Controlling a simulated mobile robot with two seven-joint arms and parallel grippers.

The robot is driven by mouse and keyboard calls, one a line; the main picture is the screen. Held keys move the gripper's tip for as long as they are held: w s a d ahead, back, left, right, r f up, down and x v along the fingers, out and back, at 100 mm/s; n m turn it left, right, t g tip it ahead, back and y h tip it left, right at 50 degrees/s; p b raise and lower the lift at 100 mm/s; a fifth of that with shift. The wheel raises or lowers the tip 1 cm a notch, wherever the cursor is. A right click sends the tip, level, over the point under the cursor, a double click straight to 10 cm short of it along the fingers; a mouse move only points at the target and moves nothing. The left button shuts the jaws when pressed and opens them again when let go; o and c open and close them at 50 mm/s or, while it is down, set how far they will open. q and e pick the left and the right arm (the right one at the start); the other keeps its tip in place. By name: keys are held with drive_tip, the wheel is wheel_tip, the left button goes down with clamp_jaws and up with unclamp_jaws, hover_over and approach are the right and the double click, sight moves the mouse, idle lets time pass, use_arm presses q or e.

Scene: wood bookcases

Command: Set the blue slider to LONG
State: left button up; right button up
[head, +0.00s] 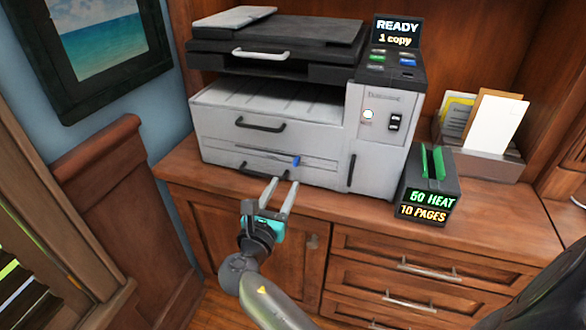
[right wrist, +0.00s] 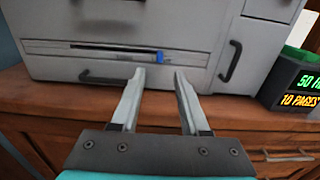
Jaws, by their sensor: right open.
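The blue slider (head: 296,160) is a small knob on a horizontal track (head: 265,156) low on the front of the grey printer (head: 230,128). It sits toward the right part of the track. In the right wrist view the slider (right wrist: 158,56) is just beyond and between my fingertips. No LONG label is readable in either view. My right gripper (head: 283,185) is open and empty, in front of the printer's lower front and below the slider, apart from it in the right wrist view (right wrist: 155,80). My left gripper is not in view.
The printer stands on a wooden cabinet top (head: 330,200). A black box (head: 428,190) with green slots and lit text stands to its right. A paper holder (head: 485,155) is farther right. Dark handles (head: 260,124) stick out from the printer front.

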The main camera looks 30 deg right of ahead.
sight(295, 164)
drive_tip(key=b+x, duration=0.1)
drive_tip(key=x, duration=0.6)
drive_tip(key=shift+w+d+b, duration=0.2)
drive_tip(key=shift+w+b, duration=0.05)
drive_tip(key=shift+b, duration=0.15)
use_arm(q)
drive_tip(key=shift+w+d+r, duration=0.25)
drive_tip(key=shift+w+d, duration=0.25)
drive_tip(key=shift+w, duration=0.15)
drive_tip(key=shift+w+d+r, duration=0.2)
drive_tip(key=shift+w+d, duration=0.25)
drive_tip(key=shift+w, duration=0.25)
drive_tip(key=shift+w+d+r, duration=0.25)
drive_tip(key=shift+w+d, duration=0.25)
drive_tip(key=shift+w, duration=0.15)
use_arm(e)
drive_tip(key=shift+w+d, duration=0.35)
clamp_jaws()
